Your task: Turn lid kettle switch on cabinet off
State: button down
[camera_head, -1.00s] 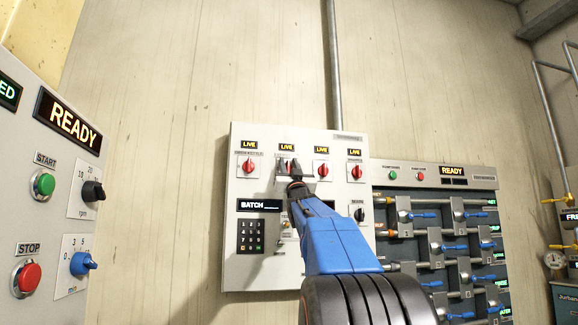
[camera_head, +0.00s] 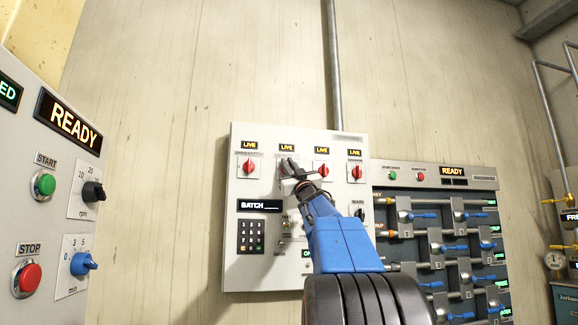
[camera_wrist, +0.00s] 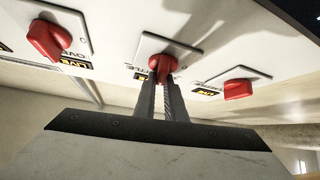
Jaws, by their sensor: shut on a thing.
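The white cabinet (camera_head: 240,275) on the wall has a row of red rotary switches along its top, each under a lit LIVE sign. My gripper (camera_head: 289,165) reaches the second switch from the left. In the wrist view my two fingers (camera_wrist: 160,82) are shut on that switch's red knob (camera_wrist: 162,66), which sits on a square white plate. The fingers hide much of the knob, so its turn angle is hard to tell. The LIVE sign (camera_head: 287,147) above it is lit. The label beside this knob is partly covered and only its end shows.
Neighbouring red switches stand close on both sides, the left one (camera_head: 249,167) and the right one (camera_head: 322,171). A keypad (camera_head: 251,236) is lower on the cabinet. A valve panel (camera_head: 440,270) stands to the right, a START/STOP panel (camera_head: 60,190) to the left.

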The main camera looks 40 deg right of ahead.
jog(key=n+g+y, duration=0.1)
jog(key=n+y, duration=0.3)
jog(key=n, duration=0.2)
jog(key=n+g+y, duration=0.2)
jog(key=n+y, duration=0.2)
jog(key=n, duration=0.1)
jog(key=f+n+g+y, duration=0.1)
jog(key=n+g+y, duration=0.1)
jog(key=n+y, duration=0.2)
jog(key=shift+w+a+n, duration=0.1)
jog(key=shift+w+n, duration=0.15)
jog(key=shift+n, duration=1.05)
jog(key=shift+a+f+n+g, duration=0.1)
jog(key=shift+n+g, duration=1.2)
jog(key=shift+n, duration=0.1)
jog(key=c, duration=1.8)
grip_release()
jog(key=v, duration=1.7)
jog(key=shift+s+d, duration=0.15)
jog(key=shift+d, duration=0.1)
